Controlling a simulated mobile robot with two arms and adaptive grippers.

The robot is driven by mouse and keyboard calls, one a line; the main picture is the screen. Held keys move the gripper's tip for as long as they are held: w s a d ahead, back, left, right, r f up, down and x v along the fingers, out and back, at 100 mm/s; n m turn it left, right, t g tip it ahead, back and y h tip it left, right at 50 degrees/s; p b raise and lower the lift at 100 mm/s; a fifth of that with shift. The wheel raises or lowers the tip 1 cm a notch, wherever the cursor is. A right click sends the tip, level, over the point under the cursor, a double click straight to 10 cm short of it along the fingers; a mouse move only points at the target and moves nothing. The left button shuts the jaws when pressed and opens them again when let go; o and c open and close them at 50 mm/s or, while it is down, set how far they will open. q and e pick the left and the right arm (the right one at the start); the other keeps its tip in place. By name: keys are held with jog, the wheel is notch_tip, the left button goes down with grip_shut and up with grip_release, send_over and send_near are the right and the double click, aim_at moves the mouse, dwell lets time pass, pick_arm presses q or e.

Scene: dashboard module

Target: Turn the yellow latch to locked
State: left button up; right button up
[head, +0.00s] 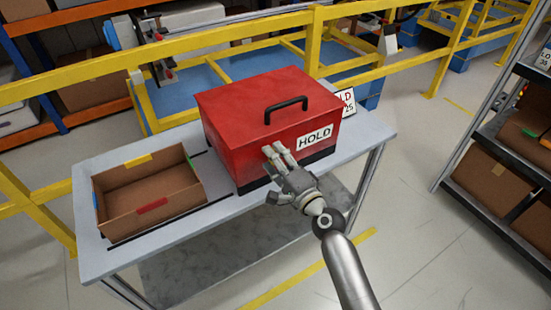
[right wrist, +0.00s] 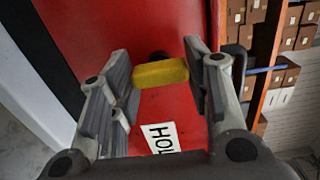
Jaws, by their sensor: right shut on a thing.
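The red box (head: 268,118) with a black handle on its lid and a white HOLD label on its front stands on the grey table. My right gripper (head: 274,152) reaches the front of the box, left of the label. In the right wrist view, the yellow latch (right wrist: 160,73) lies crosswise between the two finger pads, against the red front (right wrist: 90,30). The right gripper is shut on the latch. In the head view the fingers hide the latch. A dark round part shows just behind the latch. My left gripper is not in view.
An open cardboard tray (head: 140,218) with coloured tabs sits on the table (head: 88,245), left of the box. A small sign (head: 346,103) stands behind the box's right side. Yellow railings (head: 240,55) run behind the table. A shelf rack (head: 500,150) with cartons stands at right.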

dwell(0.4)
jog(key=o, duration=1)
jog(key=v, duration=1.2)
